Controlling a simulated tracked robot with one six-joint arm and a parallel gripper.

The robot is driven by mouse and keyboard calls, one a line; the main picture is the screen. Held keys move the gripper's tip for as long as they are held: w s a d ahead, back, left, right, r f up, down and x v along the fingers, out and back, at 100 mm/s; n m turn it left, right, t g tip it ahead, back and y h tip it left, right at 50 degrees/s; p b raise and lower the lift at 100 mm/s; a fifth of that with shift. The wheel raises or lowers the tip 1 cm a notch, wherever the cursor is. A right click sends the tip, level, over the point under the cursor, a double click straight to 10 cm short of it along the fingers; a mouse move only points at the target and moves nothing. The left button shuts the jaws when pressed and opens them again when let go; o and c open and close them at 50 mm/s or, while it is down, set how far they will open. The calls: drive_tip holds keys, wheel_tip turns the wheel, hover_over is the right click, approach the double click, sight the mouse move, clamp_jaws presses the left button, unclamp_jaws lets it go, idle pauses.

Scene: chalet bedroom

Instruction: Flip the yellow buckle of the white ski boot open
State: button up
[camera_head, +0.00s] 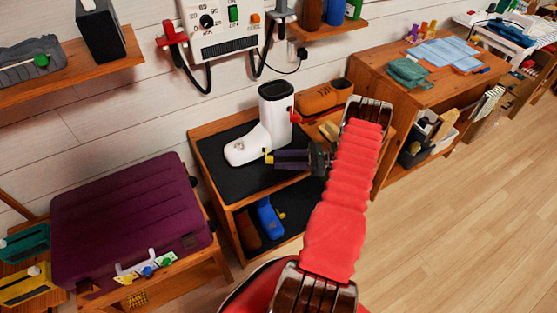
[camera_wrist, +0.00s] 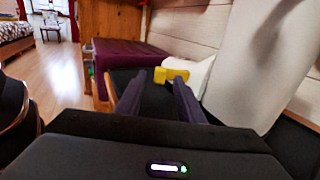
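The white ski boot (camera_head: 262,135) stands upright on the dark mat of a low wooden bench, toe to the left. Its yellow buckle (camera_head: 268,156) is low on the near side, just off the fingertips of my gripper (camera_head: 276,158). In the wrist view the yellow buckle (camera_wrist: 171,75) shows just beyond the fingertips, nearer the right finger. My gripper (camera_wrist: 160,85) has its two purple fingers apart with nothing between them. I cannot tell whether a finger touches the buckle.
A blue boot (camera_head: 269,217) is on the shelf below. A purple suitcase (camera_head: 125,215) stands left and a desk (camera_head: 385,75) right. The floor (camera_head: 450,220) at right is clear.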

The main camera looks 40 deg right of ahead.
drive_tip(key=v, duration=1.2)
idle(0.4)
